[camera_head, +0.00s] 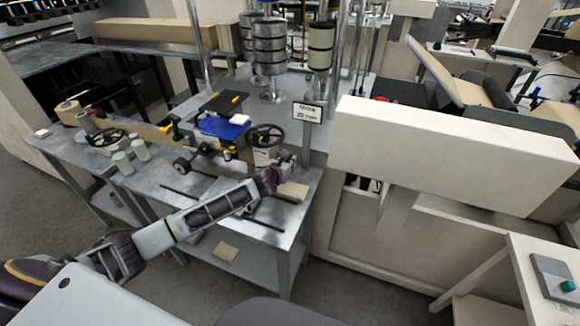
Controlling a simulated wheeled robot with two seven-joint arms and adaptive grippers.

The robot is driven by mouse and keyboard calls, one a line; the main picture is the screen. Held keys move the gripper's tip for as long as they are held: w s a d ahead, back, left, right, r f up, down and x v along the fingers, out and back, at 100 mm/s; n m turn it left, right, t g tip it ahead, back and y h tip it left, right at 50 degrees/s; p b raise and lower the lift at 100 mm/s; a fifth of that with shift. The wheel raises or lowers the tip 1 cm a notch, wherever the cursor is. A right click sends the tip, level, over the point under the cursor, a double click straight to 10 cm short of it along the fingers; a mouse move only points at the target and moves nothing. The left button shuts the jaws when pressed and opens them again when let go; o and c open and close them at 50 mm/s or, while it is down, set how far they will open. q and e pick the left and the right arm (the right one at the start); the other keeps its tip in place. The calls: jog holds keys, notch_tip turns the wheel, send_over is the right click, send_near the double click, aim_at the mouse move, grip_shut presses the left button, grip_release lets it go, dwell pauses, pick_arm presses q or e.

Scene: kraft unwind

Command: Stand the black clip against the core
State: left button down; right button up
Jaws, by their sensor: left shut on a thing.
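My left arm reaches in from the left across the front of the grey metal table (222,185). My left gripper (286,164) is at the table's right part, just below a black handwheel (265,136). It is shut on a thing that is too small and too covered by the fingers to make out. I cannot pick out the black clip for sure. A tan roll with a hole (68,110) at the table's far left may be the core, but I cannot tell. My right gripper is not in view.
Thin black rods (182,194) lie on the table. A tan block (293,191) lies near the right edge. Pale green cylinders (123,162) stand left. A large beige machine (440,150) stands right.

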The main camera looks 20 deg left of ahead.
pick_arm(q)
jog(key=shift+w, duration=0.85)
jog(key=shift+f, duration=1.75)
jog(key=shift+f, duration=0.1)
jog(key=c, duration=1.4)
grip_release()
jog(key=shift+o, duration=0.2)
jog(key=shift+v, duration=5.75)
jog(key=shift+s+r, duration=0.2)
jog(key=shift+s, duration=0.1)
